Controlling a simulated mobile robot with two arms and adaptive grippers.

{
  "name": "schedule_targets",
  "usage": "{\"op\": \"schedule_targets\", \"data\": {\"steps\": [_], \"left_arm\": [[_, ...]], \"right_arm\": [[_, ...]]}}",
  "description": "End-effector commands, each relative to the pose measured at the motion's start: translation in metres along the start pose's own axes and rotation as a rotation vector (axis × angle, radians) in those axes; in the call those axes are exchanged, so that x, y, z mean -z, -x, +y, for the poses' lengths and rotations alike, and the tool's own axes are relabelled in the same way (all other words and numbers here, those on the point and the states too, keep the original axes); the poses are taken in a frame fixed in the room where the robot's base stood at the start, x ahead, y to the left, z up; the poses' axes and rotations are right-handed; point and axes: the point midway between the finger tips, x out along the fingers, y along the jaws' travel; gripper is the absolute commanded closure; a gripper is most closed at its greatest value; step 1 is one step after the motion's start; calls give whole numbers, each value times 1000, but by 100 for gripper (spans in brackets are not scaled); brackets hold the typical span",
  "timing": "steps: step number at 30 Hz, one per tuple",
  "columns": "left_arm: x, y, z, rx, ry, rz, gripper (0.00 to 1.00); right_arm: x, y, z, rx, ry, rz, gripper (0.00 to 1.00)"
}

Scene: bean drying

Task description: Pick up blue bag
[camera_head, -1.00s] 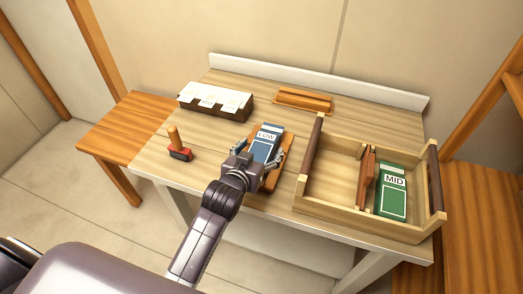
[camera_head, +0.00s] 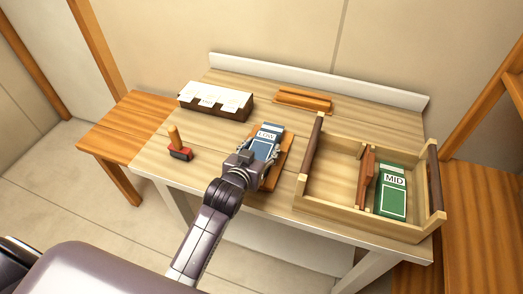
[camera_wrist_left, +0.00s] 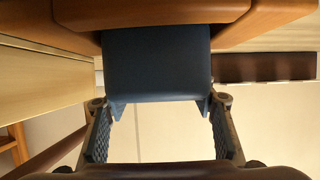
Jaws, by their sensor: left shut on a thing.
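The blue bag (camera_head: 267,133), labelled LOW, lies on a brown wooden board (camera_head: 284,160) on the table, left of the crate. My left gripper (camera_head: 262,149) is at the bag's near end, with a finger on each side, shut on it. In the left wrist view the blue bag (camera_wrist_left: 158,70) fills the upper middle, between the two fingers of my left gripper (camera_wrist_left: 158,108). The bag still appears to rest on the board. My right gripper is not in view.
A wooden crate (camera_head: 330,214) with dark handles holds a green bag (camera_head: 392,192) labelled MID and a brown divider. A card holder (camera_head: 214,104) and an orange-brown wooden piece (camera_head: 303,99) stand at the back.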

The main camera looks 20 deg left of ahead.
Motion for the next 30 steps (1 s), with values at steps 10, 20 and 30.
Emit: {"op": "schedule_targets", "data": {"steps": [10,20,30], "left_arm": [[24,9,0,0,0,8,81],[105,42,0,-1,1,13,81],[173,71,0,0,0,7,81]], "right_arm": [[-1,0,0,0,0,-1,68],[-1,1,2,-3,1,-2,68],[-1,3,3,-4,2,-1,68]]}}
